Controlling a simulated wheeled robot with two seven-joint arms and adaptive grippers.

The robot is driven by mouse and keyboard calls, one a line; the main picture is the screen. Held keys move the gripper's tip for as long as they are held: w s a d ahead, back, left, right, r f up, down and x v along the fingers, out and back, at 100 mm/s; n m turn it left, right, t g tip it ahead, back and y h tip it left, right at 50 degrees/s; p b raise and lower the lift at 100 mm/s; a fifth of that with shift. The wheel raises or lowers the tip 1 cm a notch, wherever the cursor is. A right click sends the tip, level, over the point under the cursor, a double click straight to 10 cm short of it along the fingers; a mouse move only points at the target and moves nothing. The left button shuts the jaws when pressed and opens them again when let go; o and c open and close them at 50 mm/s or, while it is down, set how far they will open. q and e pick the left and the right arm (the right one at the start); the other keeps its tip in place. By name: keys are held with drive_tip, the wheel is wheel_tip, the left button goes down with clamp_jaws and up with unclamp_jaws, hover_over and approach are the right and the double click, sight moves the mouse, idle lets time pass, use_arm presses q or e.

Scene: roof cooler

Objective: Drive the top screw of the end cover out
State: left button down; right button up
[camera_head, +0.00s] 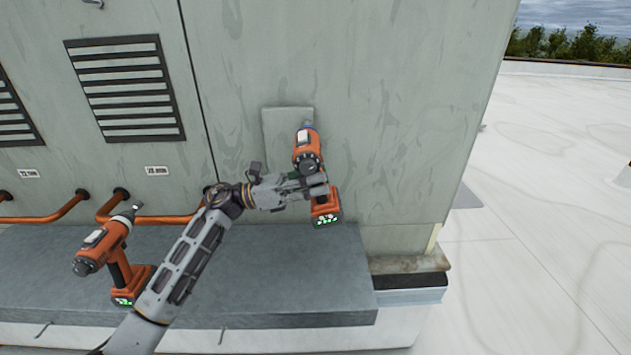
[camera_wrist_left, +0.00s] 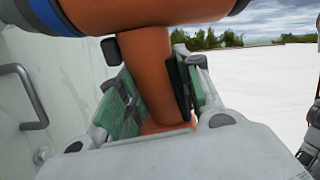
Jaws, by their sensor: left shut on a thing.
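My left gripper (camera_head: 306,188) is shut on the handle of an orange cordless drill (camera_head: 308,158). In the left wrist view the green-padded fingers of my left gripper (camera_wrist_left: 150,100) close on both sides of the orange drill handle (camera_wrist_left: 147,70). The drill points toward the cooler wall, in front of the pale rectangular end cover (camera_head: 285,128). The drill's body covers the upper right part of the cover. The top screw and the drill's tip are hidden, so I cannot tell whether they touch. My right gripper is not in view.
A second orange drill (camera_head: 117,255) stands on the grey ledge (camera_head: 270,275) at left. Copper pipes (camera_head: 155,218) run along the wall above the ledge. A handle-like bar (camera_wrist_left: 28,97) shows in the wrist view. The white roof (camera_head: 550,220) at right is open.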

use_arm(q)
drive_tip(key=shift+a+r+b, duration=0.1)
drive_tip(key=shift+r+b, duration=0.15)
drive_tip(key=shift+b, duration=0.1)
idle(0.4)
drive_tip(key=shift+r, duration=0.1)
idle(0.7)
drive_tip(key=shift+b, duration=0.5)
idle(0.5)
drive_tip(key=shift+s+f, duration=0.2)
drive_tip(key=shift+s, duration=0.15)
idle(0.5)
drive_tip(key=shift+s, duration=0.3)
drive_tip(key=shift+s+f, duration=0.1)
drive_tip(key=shift+s, duration=0.1)
drive_tip(key=shift+s, duration=0.55)
